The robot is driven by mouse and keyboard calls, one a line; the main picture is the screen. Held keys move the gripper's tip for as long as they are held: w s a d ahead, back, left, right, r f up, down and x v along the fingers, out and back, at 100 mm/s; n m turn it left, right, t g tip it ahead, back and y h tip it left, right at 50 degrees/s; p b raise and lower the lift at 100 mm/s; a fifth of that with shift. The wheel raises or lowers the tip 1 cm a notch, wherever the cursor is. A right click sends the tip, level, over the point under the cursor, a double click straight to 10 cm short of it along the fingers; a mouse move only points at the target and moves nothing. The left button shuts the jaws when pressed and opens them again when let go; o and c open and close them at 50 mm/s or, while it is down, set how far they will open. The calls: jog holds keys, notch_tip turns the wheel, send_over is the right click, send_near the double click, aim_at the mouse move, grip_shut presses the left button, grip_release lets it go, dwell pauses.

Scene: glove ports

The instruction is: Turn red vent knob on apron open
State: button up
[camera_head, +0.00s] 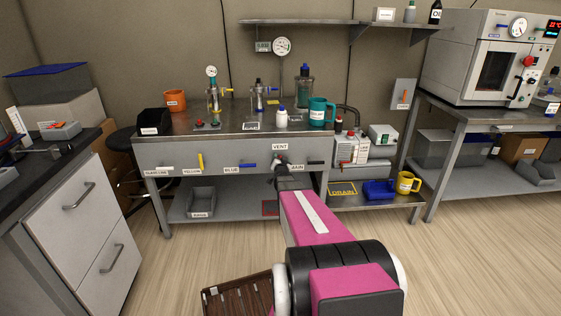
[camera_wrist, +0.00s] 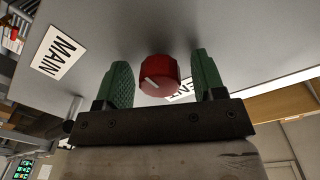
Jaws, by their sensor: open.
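The red vent knob (camera_wrist: 159,78) is on the grey apron panel (camera_wrist: 225,30). It is round, with a white pointer line on its face. In the wrist view, my gripper (camera_wrist: 161,72) is open, with one green finger on each side of the knob and a visible gap on both sides. The VENT label (camera_wrist: 187,90) is partly hidden behind the knob and the right finger. In the head view, the VENT label (camera_head: 280,147) is just above the end of my arm, which largely hides the knob.
A MAIN label (camera_wrist: 58,52) is left of the knob in the wrist view. The apron also carries a blue handle (camera_head: 248,166) and a yellow handle (camera_head: 200,161) to the left. Bottles and a teal mug (camera_head: 319,112) stand on the bench top above. A white-drawer cabinet (camera_head: 80,225) is at left.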

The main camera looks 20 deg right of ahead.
jog(key=c, duration=0.9)
jog(key=shift+n, duration=0.4)
jog(key=n, duration=0.7)
jog(key=shift+n, duration=0.3)
jog(key=n, duration=0.4)
jog(key=shift+n, duration=0.3)
jog(key=shift+f+n+y, duration=0.1)
jog(key=shift+n+y, duration=0.2)
jog(key=shift+n, duration=1.5)
